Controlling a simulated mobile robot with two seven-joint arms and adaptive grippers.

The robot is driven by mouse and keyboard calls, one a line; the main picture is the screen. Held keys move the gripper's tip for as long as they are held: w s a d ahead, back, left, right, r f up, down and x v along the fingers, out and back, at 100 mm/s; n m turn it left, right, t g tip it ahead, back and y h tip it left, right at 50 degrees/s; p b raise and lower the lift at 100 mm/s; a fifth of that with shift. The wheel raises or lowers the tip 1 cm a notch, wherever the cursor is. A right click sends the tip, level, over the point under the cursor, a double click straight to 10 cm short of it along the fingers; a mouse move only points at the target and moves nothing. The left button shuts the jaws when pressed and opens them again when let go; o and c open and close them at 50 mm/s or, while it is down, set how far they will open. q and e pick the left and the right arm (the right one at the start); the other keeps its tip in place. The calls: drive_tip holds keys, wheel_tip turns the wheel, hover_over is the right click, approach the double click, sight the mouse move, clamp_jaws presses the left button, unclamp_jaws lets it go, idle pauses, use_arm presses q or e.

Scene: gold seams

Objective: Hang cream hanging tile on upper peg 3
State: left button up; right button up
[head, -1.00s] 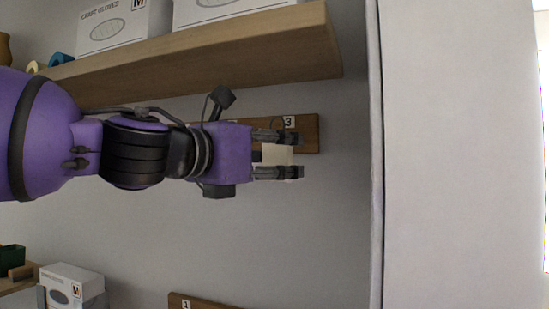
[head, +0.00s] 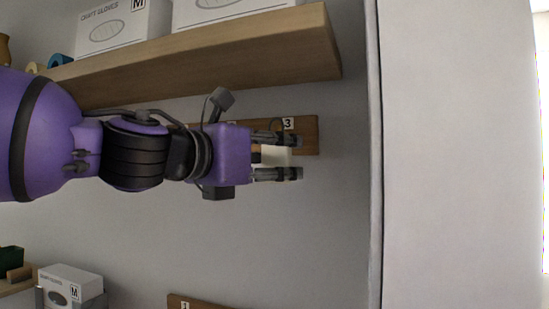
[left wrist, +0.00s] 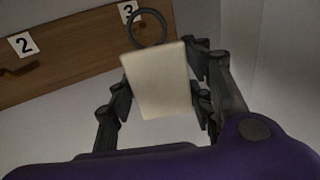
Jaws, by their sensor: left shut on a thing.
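My left gripper (head: 277,156) is shut on the cream hanging tile (head: 276,156), in front of the right end of the upper peg board (head: 309,137). In the left wrist view the tile (left wrist: 160,82) sits between the two fingers, with a dark ring (left wrist: 147,28) at its top. My right gripper is not in view.
A wooden shelf (head: 215,62) with white glove boxes (head: 122,28) runs above the arm. A wall edge (head: 374,150) stands close to the right of the board. A lower peg board (head: 195,303) and another glove box (head: 72,284) are below. Peg 2 (left wrist: 20,70) looks empty.

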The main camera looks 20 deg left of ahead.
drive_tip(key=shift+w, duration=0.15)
use_arm(q)
drive_tip(key=shift+w, duration=0.15)
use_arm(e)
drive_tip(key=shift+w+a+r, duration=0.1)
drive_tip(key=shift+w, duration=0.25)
use_arm(q)
drive_tip(key=shift+w, duration=0.1)
drive_tip(key=shift+w, duration=0.3)
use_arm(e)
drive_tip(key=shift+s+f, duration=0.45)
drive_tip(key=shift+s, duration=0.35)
use_arm(q)
drive_tip(key=shift+w+b, duration=0.5)
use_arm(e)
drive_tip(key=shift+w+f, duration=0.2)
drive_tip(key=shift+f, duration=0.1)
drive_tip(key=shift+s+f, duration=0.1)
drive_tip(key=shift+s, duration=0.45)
